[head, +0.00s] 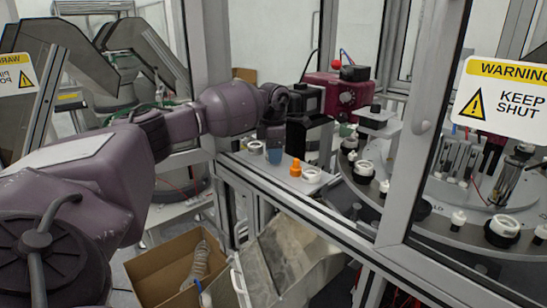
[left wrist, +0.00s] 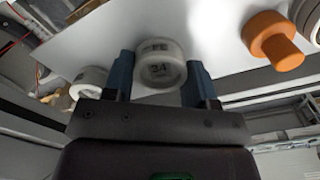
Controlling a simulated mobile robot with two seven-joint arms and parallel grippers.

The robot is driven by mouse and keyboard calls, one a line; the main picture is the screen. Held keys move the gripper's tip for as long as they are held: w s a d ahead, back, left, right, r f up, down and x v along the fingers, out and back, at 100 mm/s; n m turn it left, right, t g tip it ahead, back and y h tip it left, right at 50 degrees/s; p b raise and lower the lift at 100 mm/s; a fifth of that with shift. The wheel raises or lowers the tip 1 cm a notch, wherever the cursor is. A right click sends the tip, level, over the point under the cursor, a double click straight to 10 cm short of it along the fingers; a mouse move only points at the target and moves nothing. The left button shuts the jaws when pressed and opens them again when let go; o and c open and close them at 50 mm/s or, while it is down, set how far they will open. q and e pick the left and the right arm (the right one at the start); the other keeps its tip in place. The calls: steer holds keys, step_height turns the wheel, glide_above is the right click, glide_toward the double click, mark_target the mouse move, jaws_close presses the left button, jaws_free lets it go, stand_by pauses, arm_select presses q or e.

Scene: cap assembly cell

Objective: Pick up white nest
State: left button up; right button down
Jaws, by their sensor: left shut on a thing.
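A white nest (left wrist: 160,62), a short ring with dark markings on its face, sits between the two blue fingers of my left gripper (left wrist: 160,85) in the left wrist view. The gripper is shut on it. In the head view the left gripper (head: 274,152) is down at the pale shelf, and its blue finger and black body hide the held nest. I cannot tell whether the nest still touches the shelf. My right gripper is in neither view.
A second white nest (head: 255,147) stands close on the left. An orange stepped part (head: 295,168) and another white nest (head: 311,174) stand to the right on the shelf (head: 285,183). A metal door frame (head: 408,170) and a rotary table (head: 465,235) lie further right.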

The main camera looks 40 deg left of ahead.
arm_select(q)
step_height(320, 180, up, 20)
steer(key=b, duration=0.1)
stand_by(0.5)
